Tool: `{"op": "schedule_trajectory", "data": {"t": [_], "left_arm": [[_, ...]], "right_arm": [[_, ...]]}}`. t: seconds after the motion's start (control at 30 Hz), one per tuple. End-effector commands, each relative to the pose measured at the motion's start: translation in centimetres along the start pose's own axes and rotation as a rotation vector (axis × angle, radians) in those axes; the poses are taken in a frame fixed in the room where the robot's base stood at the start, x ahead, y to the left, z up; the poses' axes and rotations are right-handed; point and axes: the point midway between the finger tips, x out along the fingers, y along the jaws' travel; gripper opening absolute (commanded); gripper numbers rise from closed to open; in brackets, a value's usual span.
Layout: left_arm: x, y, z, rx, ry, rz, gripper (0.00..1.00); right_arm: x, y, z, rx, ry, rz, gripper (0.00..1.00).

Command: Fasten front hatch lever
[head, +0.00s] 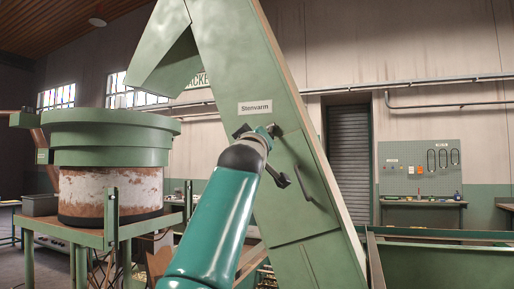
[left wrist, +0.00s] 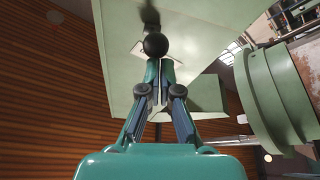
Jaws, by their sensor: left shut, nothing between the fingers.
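The green sloping housing (head: 275,80) bears a "Stenvarm" label and a front hatch panel (head: 305,215). A dark lever-like fitting (head: 279,178) and a bar handle (head: 303,184) show on its face, right of my left wrist. My left gripper (left wrist: 161,64) is shut and empty, its two fingertips close together. A round black knob (left wrist: 155,45) on a dark lever lies just beyond the tips in the left wrist view; I cannot tell whether they touch. In the head view my arm covers part of the housing, and the fingers are mostly hidden. My right gripper is not in view.
A green round hopper (head: 110,137) on a stand (head: 95,238) is at the left. A green trough (head: 445,260) lies at the lower right. A pegboard with tools (head: 420,168) and a bench are on the far wall.

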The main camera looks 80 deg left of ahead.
Motion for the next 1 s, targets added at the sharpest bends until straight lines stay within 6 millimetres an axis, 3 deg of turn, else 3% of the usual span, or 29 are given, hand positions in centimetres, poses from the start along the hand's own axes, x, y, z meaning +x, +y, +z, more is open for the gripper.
{"op": "schedule_trajectory", "data": {"t": [0.07, 0.27, 0.33, 1.0], "left_arm": [[0.1, 0.1, 0.3, 0.0, -0.018, -0.005, 0.0], [-1.3, 1.6, -2.5, -0.007, -0.005, 0.014, 0.0], [-2.0, 1.2, -1.1, -0.009, -0.012, 0.019, 0.0], [-7.1, 0.2, 2.8, -0.01, -0.002, 0.02, 0.0]], "right_arm": [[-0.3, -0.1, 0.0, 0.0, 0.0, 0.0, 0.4], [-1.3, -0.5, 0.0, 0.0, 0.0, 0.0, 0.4], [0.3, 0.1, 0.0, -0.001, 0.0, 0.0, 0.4], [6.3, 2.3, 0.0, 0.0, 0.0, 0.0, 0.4]]}}
